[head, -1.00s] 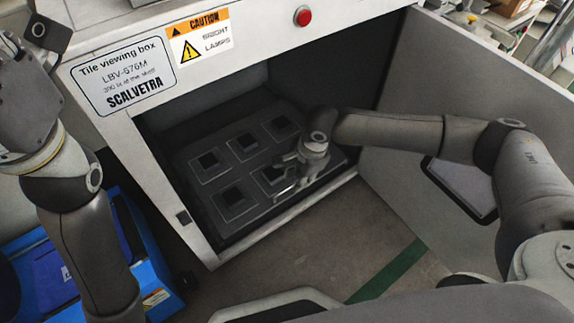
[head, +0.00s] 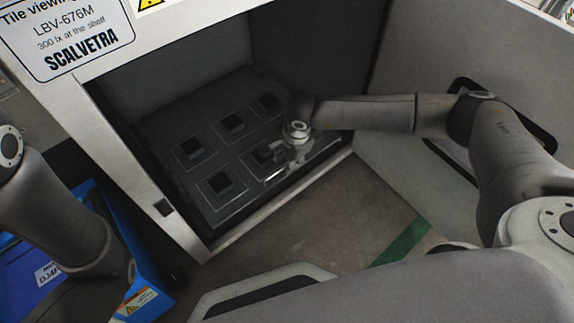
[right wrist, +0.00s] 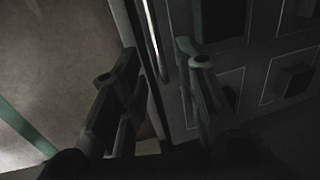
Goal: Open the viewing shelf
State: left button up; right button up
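The tile viewing box (head: 170,62) stands open in front of me. Inside it lies the dark viewing shelf (head: 196,116), with several square dark pieces in outlined places; it fills the right of the right wrist view (right wrist: 256,22). My right gripper (head: 274,172) reaches in over the shelf's front edge. In the right wrist view my right gripper (right wrist: 157,62) has its fingers apart, one on each side of a thin light bar (right wrist: 152,42) along that edge. I cannot tell whether either finger touches it. My left gripper is out of view.
The box's door (head: 425,70) stands swung open at the right, beside my right arm. A blue container (head: 145,275) stands low at the left, near the box's left post. The floor (head: 330,215) before the opening is clear, with a green stripe (head: 402,243).

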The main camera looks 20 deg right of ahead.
jog(key=shift+w+f+b, duration=0.2)
jog(key=shift+f+b, duration=0.25)
jog(key=shift+f, duration=0.7)
grip_shut()
